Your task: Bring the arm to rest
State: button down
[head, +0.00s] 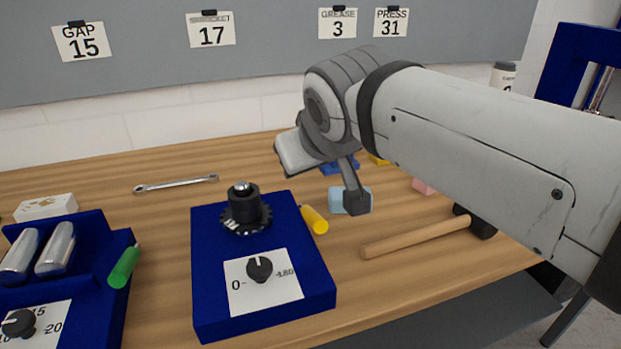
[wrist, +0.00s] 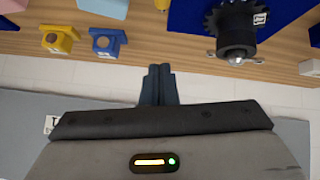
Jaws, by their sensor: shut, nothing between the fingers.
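My gripper (head: 357,202) hangs above the wooden table in the head view, at the end of my grey arm, which comes in from the right. In the wrist view its two dark fingers (wrist: 158,84) are together with nothing between them. In the head view the gripper overlaps a light blue block (head: 336,200); I cannot tell how far above it the fingers are.
A blue box (head: 207,280) with a black gear and dial stands left of the gripper. A yellow cylinder (head: 314,220), a hammer (head: 415,239) and a pink block (head: 423,186) lie nearby. A wrench (head: 176,184) lies further back. Another blue fixture (head: 115,295) is at left.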

jog(key=shift+r, duration=0.65)
jog(key=shift+r, duration=0.1)
